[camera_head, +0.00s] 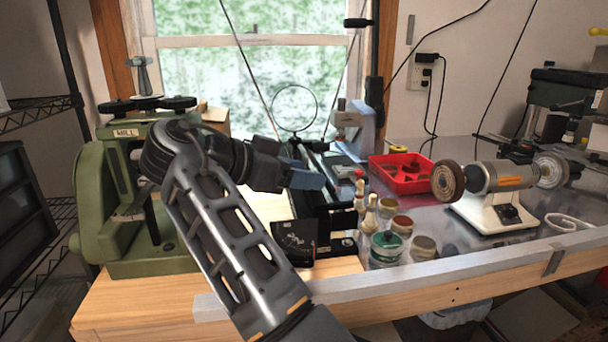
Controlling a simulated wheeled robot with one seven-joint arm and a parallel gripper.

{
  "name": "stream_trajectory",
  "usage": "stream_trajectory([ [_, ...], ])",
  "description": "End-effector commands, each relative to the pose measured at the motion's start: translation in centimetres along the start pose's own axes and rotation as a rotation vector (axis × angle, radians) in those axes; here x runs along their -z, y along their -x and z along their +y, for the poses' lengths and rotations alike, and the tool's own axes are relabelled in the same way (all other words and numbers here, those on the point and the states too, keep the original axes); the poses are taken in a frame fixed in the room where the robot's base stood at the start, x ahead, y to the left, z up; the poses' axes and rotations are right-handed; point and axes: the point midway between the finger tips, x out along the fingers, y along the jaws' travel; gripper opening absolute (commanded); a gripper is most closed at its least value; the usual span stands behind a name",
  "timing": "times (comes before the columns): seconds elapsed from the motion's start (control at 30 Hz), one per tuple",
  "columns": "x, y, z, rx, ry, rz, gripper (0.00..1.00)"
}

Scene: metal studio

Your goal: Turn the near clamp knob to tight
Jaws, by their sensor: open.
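My gripper (308,176) is at the end of my arm, near the middle of the view, with bluish fingers pointing right. It is above the bench, over the dark long rail fixture (340,190). Nothing shows between its fingers. A small black panel (295,240) with faint light markings stands in front of that fixture, below my gripper; its markings are too small to read. Black round knobs (178,103) sit on top of the green machine labelled MILL (125,240). I cannot tell which part is the near clamp knob; my arm hides some of the area.
A red tray (387,182), wooden pegs (360,195) and small jars (387,247) stand right of the black panel. A bench grinder (497,205) is further right. A metal edge strip (430,280) runs along the bench front. A ring on a stand (293,88) rises behind my gripper.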

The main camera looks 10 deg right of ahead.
Motion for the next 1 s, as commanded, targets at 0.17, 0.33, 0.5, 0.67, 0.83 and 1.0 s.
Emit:
stream_trajectory([
  [0.17, -0.1, 3.1, -0.1, 0.004, 0.002, 0.0, 0.57],
  [0.33, -0.1, 5.5, -0.1, 0.003, 0.001, -0.001, 0.57],
  [0.5, -0.1, 6.5, 0.0, 0.001, 0.001, -0.001, 0.57],
  [0.67, -0.1, 6.7, 0.0, 0.0, 0.001, 0.0, 0.57],
  [0.83, 0.0, 6.7, 0.0, 0.0, 0.001, 0.0, 0.57],
  [1.0, 2.1, 7.5, 0.0, 0.001, 0.0, 0.0, 0.57],
])
